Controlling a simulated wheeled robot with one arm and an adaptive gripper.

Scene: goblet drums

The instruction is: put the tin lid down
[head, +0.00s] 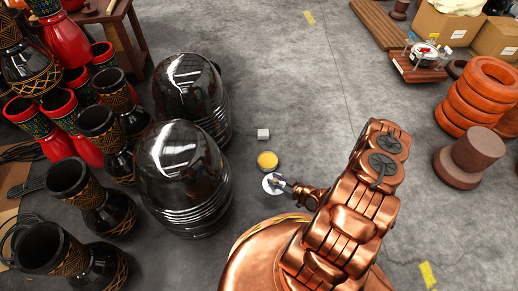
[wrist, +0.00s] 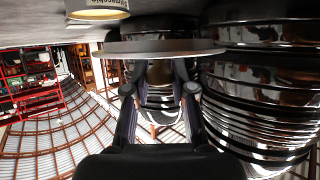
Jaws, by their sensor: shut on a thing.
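The tin lid (head: 268,187) is a pale round disc in the head view, just in front of the open tin. In the wrist view the lid (wrist: 160,47) shows nearly edge-on across the fingertips. My gripper (head: 281,186) is shut on the lid's near right edge; its two dark fingers (wrist: 160,72) also show in the wrist view. I cannot tell the gap between lid and floor. The round tin (head: 267,160) with a yellow top stands on the grey floor just beyond the lid. Part of the tin (wrist: 97,14) shows at the wrist view's top left.
Two big glossy black drums (head: 183,180) (head: 192,95) stand close on the left. A small white block (head: 263,133) lies beyond the tin. Goblet drums (head: 105,200) crowd the far left. Orange rings (head: 490,85) are stacked at right. The floor beyond the block is clear.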

